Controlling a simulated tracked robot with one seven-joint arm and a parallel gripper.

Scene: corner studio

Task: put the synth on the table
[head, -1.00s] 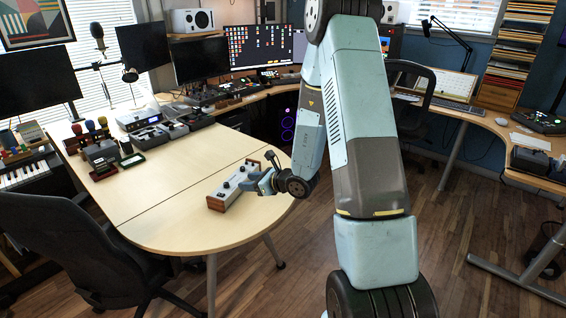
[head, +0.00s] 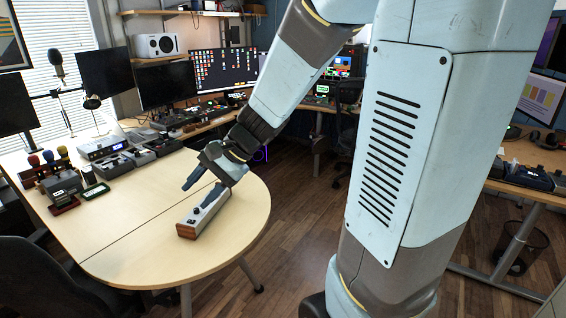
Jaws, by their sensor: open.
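The synth (head: 199,218), a long pale box with knobs on top and a brown end panel, lies flat on the light wood table (head: 150,245), near its rounded end. My gripper (head: 201,189) is open and empty just above the synth's far end. One finger overlaps the synth in the picture and the other shows to its left over the bare tabletop. I cannot tell whether the near finger touches the synth. The gripper hides part of the synth's far end.
Several small devices (head: 110,160) stand along the table's far left part. A dark office chair (head: 50,270) is at the front left. Monitors (head: 225,68) stand on the desk behind. The tabletop around the synth is clear.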

